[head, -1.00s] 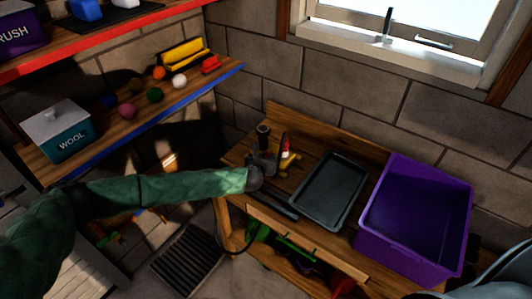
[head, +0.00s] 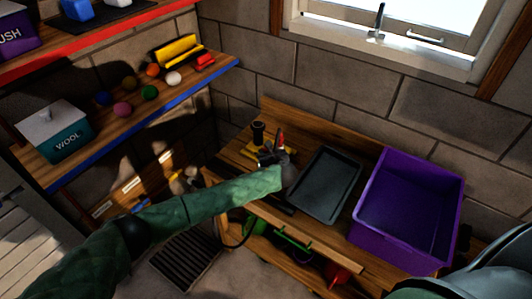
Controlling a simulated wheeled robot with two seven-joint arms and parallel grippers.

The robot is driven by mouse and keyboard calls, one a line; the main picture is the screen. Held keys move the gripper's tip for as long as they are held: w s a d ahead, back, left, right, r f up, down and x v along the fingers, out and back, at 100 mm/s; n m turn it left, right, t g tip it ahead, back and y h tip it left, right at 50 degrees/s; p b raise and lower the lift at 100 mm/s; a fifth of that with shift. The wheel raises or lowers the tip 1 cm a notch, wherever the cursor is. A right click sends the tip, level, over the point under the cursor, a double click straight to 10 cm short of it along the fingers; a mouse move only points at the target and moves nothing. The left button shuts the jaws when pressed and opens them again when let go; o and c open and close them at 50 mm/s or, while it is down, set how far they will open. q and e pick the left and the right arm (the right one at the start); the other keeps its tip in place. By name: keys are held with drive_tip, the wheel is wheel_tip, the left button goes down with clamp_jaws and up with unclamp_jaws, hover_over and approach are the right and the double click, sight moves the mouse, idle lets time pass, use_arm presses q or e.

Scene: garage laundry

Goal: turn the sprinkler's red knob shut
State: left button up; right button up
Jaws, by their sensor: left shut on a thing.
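The sprinkler (head: 258,133) stands on the wooden workbench, with a dark upright post and a yellow base (head: 252,152). Its red knob (head: 281,136) shows as a small red patch at the right of the post. My left gripper (head: 271,154) reaches in over the bench and is at the sprinkler, shut on the red knob. The gripper and wrist hide the front of the sprinkler and most of the contact. My right gripper is out of view; only part of my right arm shows at the lower right.
A dark tray (head: 325,185) lies on the bench just right of my left wrist. A purple bin (head: 408,210) stands further right. Shelves at the left hold several small balls, a wool box (head: 55,135) and a yellow item (head: 176,49). A brick wall and window are behind.

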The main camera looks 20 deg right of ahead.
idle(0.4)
use_arm(q)
drive_tip(key=o, duration=0.7)
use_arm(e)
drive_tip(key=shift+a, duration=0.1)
use_arm(q)
drive_tip(key=shift+s, duration=0.1)
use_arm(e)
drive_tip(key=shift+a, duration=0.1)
